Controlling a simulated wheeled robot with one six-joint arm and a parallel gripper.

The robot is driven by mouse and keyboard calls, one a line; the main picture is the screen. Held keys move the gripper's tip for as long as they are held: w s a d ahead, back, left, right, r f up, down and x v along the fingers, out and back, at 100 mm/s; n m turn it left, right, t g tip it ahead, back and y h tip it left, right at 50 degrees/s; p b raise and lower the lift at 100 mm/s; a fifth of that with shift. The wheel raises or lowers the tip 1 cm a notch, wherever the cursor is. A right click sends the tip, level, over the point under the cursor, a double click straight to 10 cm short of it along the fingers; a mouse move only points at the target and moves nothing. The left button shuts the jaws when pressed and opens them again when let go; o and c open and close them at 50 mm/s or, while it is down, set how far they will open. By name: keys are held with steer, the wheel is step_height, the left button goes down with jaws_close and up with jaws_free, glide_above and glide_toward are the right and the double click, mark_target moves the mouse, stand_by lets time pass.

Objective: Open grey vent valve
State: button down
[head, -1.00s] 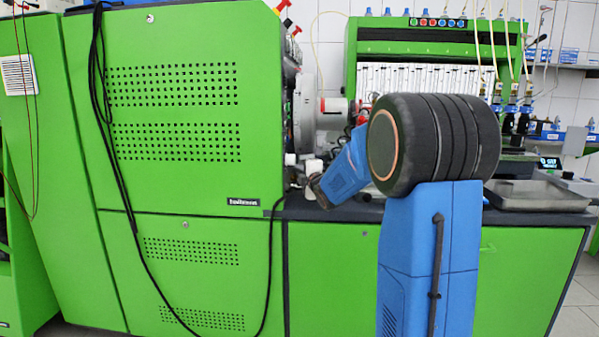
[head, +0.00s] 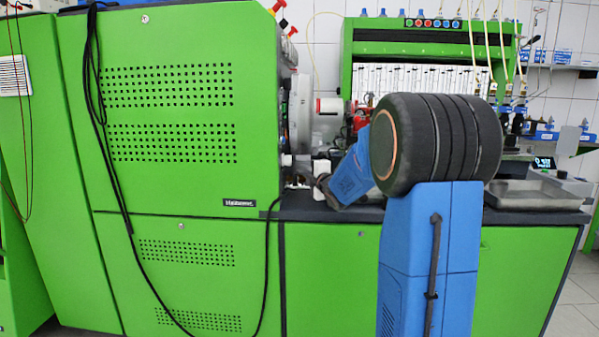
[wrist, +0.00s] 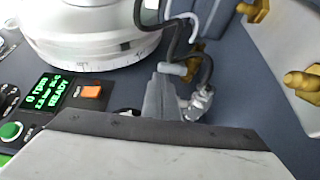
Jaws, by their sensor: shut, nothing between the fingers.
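My gripper (wrist: 162,96) points away from the camera in the wrist view, its grey fingers together with nothing seen between them. Just right of the fingers is a small grey metal fitting (wrist: 198,103) with a dark hose running up from it. It may be the grey vent valve, but I cannot tell for certain. The fingers look close beside it; whether they touch is not clear. In the head view the gripper tip and the fitting are hidden behind my arm and the green cabinet.
A white graduated drum (wrist: 90,35) is at upper left in the wrist view. A green-lit display (wrist: 47,91), an orange switch (wrist: 91,91) and a green button (wrist: 11,131) lie below it. Brass fittings (wrist: 302,82) sit at right. A green cabinet (head: 180,100) stands left of my arm.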

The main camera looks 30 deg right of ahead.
steer(key=shift+s+d, duration=0.2)
steer(key=shift+d, duration=1.1)
steer(key=shift+s, duration=0.15)
steer(key=s+a, duration=0.1)
steer(key=s, duration=1.6)
steer(key=shift+a, duration=0.35)
